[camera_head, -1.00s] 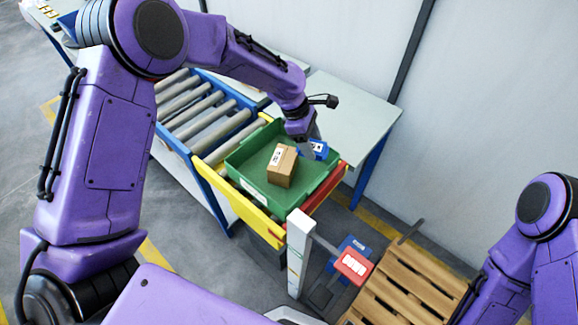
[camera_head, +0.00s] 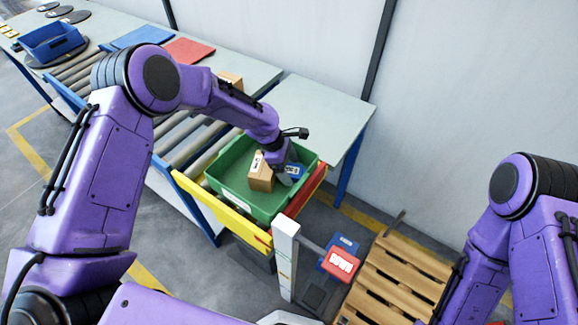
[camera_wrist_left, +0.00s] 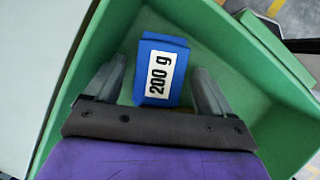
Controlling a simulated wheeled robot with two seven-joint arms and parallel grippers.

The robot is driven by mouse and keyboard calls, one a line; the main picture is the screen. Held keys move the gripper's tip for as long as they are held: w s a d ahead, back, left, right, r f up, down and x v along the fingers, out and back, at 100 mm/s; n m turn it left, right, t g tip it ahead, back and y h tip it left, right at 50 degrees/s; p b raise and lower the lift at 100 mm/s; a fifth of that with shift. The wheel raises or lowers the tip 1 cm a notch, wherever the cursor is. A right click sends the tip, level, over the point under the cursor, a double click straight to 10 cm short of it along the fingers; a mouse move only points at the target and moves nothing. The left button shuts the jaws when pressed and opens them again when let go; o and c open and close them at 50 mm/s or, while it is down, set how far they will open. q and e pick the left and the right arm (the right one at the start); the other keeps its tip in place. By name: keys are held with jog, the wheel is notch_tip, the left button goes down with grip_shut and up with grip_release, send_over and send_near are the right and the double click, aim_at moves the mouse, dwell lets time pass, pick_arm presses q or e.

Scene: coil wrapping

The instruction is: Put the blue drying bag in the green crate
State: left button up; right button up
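The blue drying bag (camera_head: 296,171), with a white "200 g" label, is inside the green crate (camera_head: 227,157), near its right end. In the left wrist view the bag (camera_wrist_left: 165,72) lies between the spread fingers of my left gripper (camera_wrist_left: 158,88), with a gap on each side. My left gripper (camera_head: 287,178) is low in the crate, open, beside the bag in the head view. The wrist view also shows the green crate's wall (camera_wrist_left: 262,85). My right arm shows at the right, but its gripper is out of view.
A brown cardboard box (camera_head: 261,178) stands in the crate just left of the gripper. The crate sits at the end of the roller conveyor, between a yellow rail (camera_head: 222,207) and a red rail (camera_head: 306,190).

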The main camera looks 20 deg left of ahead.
pick_arm(q)
jog(key=b+v, duration=0.1)
jog(key=v, duration=1.1)
jog(key=shift+a+r, duration=0.1)
jog(key=shift+r, duration=0.05)
